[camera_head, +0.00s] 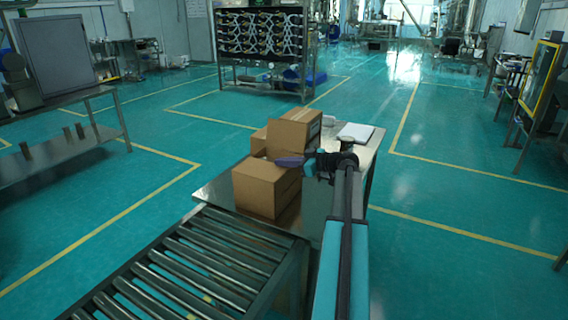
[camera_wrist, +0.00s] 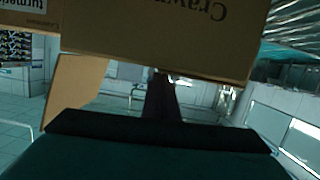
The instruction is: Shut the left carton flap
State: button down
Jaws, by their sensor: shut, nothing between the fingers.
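A brown carton (camera_head: 266,190) stands on the metal table at the end of the roller conveyor. Its top lies beside my gripper (camera_head: 286,161), which points left from the wrist and is shut and empty. In the wrist view, my shut fingers (camera_wrist: 160,98) reach up to the lower edge of a carton (camera_wrist: 150,40) with upside-down print. A tan flap (camera_wrist: 78,88) sticks out from that edge, left of the fingers and apart from them in the picture. I cannot tell whether the fingers touch the carton. My arm and wrist hide part of the table.
More cartons (camera_head: 298,130) stand behind the front one. A white flat item (camera_head: 356,131) lies on the metal table (camera_head: 213,190) at the back right. The roller conveyor (camera_head: 190,260) adjoins the table's front. Open green floor surrounds it, with a steel bench (camera_head: 60,155) at left.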

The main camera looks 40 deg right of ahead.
jog(key=shift+r, duration=0.65)
jog(key=r, duration=0.2)
jog(key=shift+s+d+r, duration=0.15)
jog(key=shift+s+r, duration=0.2)
jog(key=b+v, duration=0.1)
jog(key=v, duration=0.8)
jog(key=shift+s+d, duration=0.1)
jog(key=shift+s, duration=0.1)
